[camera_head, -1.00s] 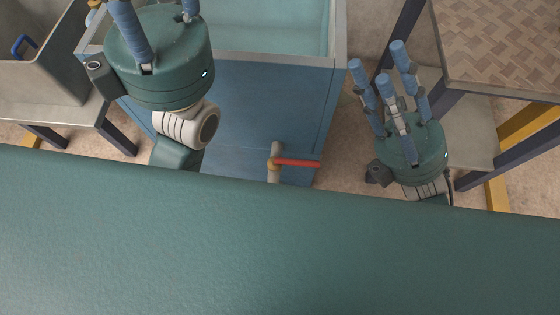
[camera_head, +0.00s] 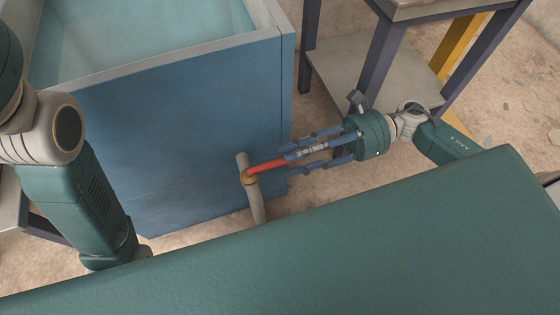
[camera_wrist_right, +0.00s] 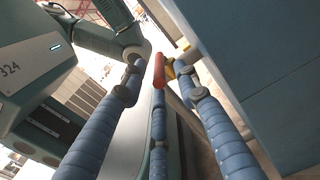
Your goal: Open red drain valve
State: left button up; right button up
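The red drain valve handle (camera_head: 264,167) sticks out to the right from a brass fitting (camera_head: 248,177) on a pale vertical pipe (camera_head: 257,202), in front of the blue tank (camera_head: 190,130). My right gripper (camera_head: 289,157) comes in from the right, with its blue fingers spread around the handle's free end. In the right wrist view the red handle (camera_wrist_right: 159,71) lies between the fingertips, with gaps to the two outer fingers; contact with the third finger cannot be told. The right gripper is open. My left arm shows at the left edge, its fingers out of frame.
A grey table (camera_head: 345,85) with dark legs stands behind my right arm, with a yellow post (camera_head: 458,47) beside it. The tank's right corner is close to the right fingers. Bare floor (camera_head: 330,205) shows below my right gripper.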

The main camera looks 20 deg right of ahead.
aim_at(281, 160)
jog(key=shift+a+b, duration=0.3)
jog(key=shift+a, duration=1.4)
grip_shut()
